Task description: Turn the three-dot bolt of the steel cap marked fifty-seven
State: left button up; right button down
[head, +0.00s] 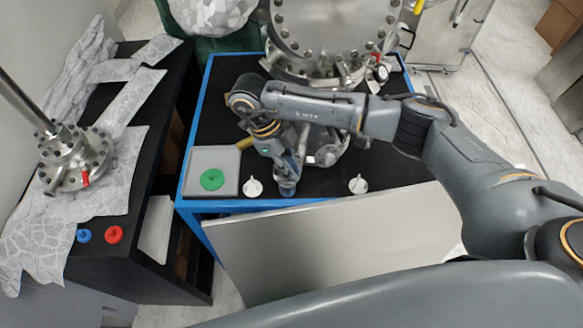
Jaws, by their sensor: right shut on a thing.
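My right gripper (287,186) points down at the front part of the blue-edged table, between two white knobbed discs. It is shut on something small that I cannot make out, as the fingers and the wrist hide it. A steel fitting (327,150) stands just right of the gripper, partly behind my forearm. A large round steel flange (330,22) with bolts around its rim stands at the back of the table. I cannot read a fifty-seven or see a three-dot mark on any steel part. My left gripper is not in view.
White discs (253,187) and (358,184) lie near the table's front edge. A grey tray (228,160) holds a green disc (212,179). A grey panel (330,235) stands in front. The left bench carries a steel flange (75,158), a blue disc (84,236) and a red disc (114,234).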

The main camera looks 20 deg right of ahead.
jog(key=m, duration=0.1)
jog(key=m+b, duration=0.1)
jog(key=shift+w+d+f+m+g+y, duration=0.1)
jog(key=shift+m+g+y, duration=0.2)
jog(key=m+y+b, duration=0.1)
jog(key=m, duration=0.2)
jog(key=shift+m+g, duration=0.3)
jog(key=shift+g, duration=0.1)
jog(key=m+y, duration=0.2)
jog(key=m, duration=0.3)
jog(key=shift+d, duration=0.1)
jog(key=c, duration=1.6)
grip_release()
jog(key=shift+c, duration=0.2)
